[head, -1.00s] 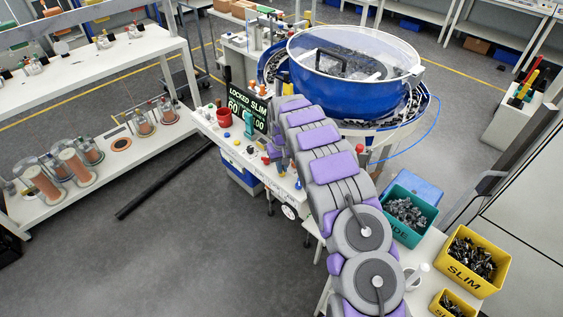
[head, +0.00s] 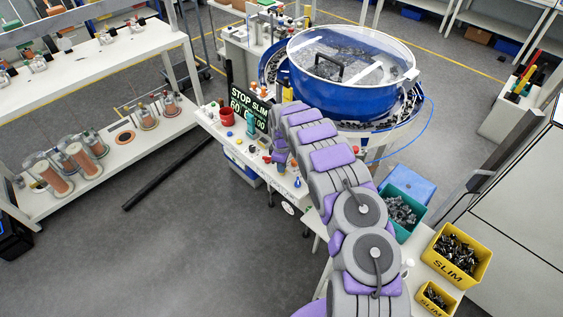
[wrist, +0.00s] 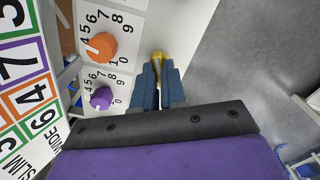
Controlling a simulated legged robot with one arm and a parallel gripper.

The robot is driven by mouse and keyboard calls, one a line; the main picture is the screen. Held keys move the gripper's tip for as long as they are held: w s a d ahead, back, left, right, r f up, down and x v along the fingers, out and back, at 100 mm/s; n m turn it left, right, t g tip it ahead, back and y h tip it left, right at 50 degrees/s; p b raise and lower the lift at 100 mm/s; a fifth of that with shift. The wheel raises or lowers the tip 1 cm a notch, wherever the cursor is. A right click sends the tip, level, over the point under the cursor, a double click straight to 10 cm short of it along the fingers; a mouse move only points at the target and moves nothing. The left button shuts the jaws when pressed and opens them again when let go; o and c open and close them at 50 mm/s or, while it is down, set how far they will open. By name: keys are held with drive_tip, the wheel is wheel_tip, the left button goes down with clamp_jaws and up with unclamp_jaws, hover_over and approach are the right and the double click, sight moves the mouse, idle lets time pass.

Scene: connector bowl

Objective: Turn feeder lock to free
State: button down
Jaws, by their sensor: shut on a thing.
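In the wrist view my gripper (wrist: 159,74) has its two blue-grey fingers closed around a yellow knob (wrist: 158,56), which I take for the feeder lock. Only the knob's top shows past the fingertips, and its markings are hidden. In the head view my arm reaches down to the control panel and hides most of the gripper and knob.
An orange dial (wrist: 102,46) and a purple dial (wrist: 101,98) with number scales sit left of the fingers. A blue feeder bowl (head: 345,88) with a clear lid stands behind the panel. Yellow bins (head: 458,282) and a green bin (head: 411,232) stand at right.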

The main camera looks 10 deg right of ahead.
drive_tip(key=shift+n+p, duration=1)
drive_tip(key=shift+n, duration=0.9)
drive_tip(key=c, duration=1.2)
unclamp_jaws()
wheel_tip(320, 180, up, 17)
drive_tip(key=shift+r, duration=0.1)
